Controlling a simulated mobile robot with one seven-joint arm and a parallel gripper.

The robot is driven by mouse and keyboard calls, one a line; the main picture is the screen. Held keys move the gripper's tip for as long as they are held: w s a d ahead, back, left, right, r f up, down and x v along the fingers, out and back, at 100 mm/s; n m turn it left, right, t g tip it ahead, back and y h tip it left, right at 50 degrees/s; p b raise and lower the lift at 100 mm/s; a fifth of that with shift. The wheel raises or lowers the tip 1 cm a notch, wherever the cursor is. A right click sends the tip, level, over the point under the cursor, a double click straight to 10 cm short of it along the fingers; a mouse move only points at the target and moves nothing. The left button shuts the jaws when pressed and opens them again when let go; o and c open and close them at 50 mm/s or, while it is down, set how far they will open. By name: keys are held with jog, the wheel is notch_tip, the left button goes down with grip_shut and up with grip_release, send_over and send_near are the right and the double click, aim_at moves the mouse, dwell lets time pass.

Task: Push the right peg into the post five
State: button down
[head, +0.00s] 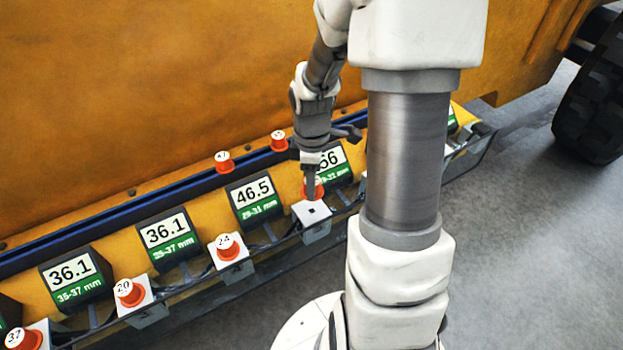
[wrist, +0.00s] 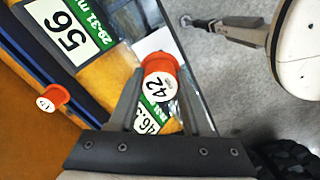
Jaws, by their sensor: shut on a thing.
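My gripper (head: 312,178) is shut on an orange-red peg (head: 318,189) with a round white cap. In the wrist view the peg (wrist: 160,75) reads 42 between the two fingers (wrist: 160,88). In the head view the peg is just above a white post block (head: 313,231) with a dark square hole in its top. This is the only empty post I can make out. The peg appears apart from the hole; its lower end is partly hidden by my gripper. In the wrist view part of a white block (wrist: 152,42) shows behind the peg.
Posts to the left hold pegs marked 24 (head: 228,247), 20 (head: 130,293) and 37 (head: 23,339). Two loose-standing pegs (head: 222,161) (head: 278,141) are by the blue rail (head: 60,245). Display signs reading 46.5 (head: 254,200) and 56 (head: 333,166) stand behind the posts.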

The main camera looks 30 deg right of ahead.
jog(key=shift+f+b, duration=0.8)
jog(key=shift+f, duration=0.6)
jog(key=shift+f+b, duration=1.5)
jog(key=shift+f, duration=0.75)
dwell(0.5)
jog(key=shift+c, duration=1.4)
grip_release()
notch_tip(320, 180, up, 18)
jog(key=shift+f+p, duration=0.25)
jog(key=shift+p, duration=0.35)
